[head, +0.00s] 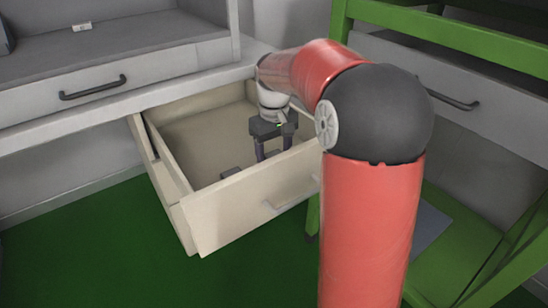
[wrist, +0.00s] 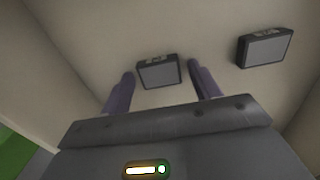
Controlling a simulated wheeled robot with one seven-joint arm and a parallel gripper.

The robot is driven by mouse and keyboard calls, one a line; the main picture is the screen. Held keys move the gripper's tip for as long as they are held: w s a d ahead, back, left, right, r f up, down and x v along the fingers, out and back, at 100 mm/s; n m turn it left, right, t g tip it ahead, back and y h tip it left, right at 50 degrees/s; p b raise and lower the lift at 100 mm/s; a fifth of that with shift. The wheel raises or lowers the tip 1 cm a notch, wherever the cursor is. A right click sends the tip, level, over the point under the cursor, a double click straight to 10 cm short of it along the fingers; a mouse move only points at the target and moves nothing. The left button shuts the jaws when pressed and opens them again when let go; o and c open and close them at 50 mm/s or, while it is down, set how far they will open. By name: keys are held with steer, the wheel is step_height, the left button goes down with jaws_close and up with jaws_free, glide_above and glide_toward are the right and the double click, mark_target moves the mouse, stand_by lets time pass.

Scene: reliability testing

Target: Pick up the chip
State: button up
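Two small dark chips with grey faces lie on the floor of the open drawer (head: 255,205). In the wrist view one chip (wrist: 159,72) shows between my two purple fingers, near the fingertips. The other chip (wrist: 265,48) lies to the right, outside the fingers. In the head view a dark chip (head: 230,172) shows near the drawer's front wall, left of my gripper. My gripper (head: 273,154) reaches down into the drawer with its fingers apart; it also shows in the wrist view (wrist: 161,80). I cannot tell whether the fingers touch the nearer chip.
The drawer's walls surround my gripper, with the front wall close to it. A grey desk (head: 110,50) with a closed, handled drawer is at the left. A green frame (head: 460,35) stands at the right. The green floor (head: 100,250) is clear at the front left.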

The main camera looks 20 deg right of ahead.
steer(key=c, duration=0.8)
steer(key=shift+r, duration=0.15)
